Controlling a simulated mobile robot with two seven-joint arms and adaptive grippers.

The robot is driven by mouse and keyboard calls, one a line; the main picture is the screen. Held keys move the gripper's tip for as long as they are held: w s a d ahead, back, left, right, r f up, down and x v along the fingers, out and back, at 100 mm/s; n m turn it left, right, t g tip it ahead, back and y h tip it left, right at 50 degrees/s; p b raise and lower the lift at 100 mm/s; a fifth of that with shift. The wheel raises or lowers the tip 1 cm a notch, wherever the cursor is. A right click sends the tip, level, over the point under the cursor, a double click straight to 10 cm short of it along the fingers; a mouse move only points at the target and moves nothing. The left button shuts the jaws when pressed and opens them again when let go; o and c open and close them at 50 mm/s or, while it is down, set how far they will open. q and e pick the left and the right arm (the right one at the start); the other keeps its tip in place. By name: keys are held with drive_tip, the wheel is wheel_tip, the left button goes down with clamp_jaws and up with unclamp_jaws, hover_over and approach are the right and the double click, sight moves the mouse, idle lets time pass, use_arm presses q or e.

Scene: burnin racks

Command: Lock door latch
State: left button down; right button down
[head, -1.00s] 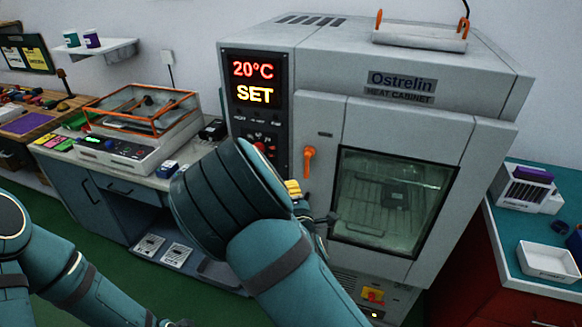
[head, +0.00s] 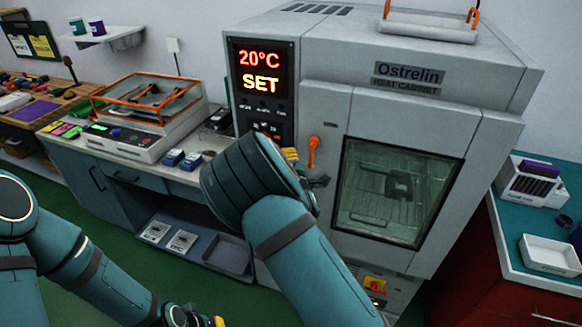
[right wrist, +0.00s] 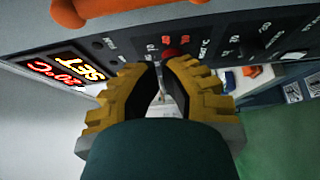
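The orange door latch (head: 313,152) sits on the left edge of the heat cabinet's door (head: 335,110), its handle hanging down. In the right wrist view an orange bar (right wrist: 130,8), apparently this latch, crosses the top edge, close to the fingers but apart from them. My right gripper (head: 308,168) is just below and left of the latch, partly hidden by its own wrist. In the right wrist view its yellow-padded fingers (right wrist: 159,68) nearly meet at the tips, with nothing held. My left gripper (head: 212,322) shows only in part at the bottom edge.
The control panel (head: 262,88) with red and yellow digits is left of the latch. The door window (head: 390,195) is to its right. A bench with an orange-framed box (head: 150,110) stands left, and a teal-topped red cabinet (head: 510,270) right.

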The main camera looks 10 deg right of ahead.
sight(317, 141)
drive_tip(key=shift+s+d, duration=0.3)
drive_tip(key=shift+d, duration=0.3)
drive_tip(key=shift+s+d, duration=0.25)
drive_tip(key=shift+d, duration=0.4)
drive_tip(key=shift+s+d, duration=0.3)
drive_tip(key=shift+d, duration=0.3)
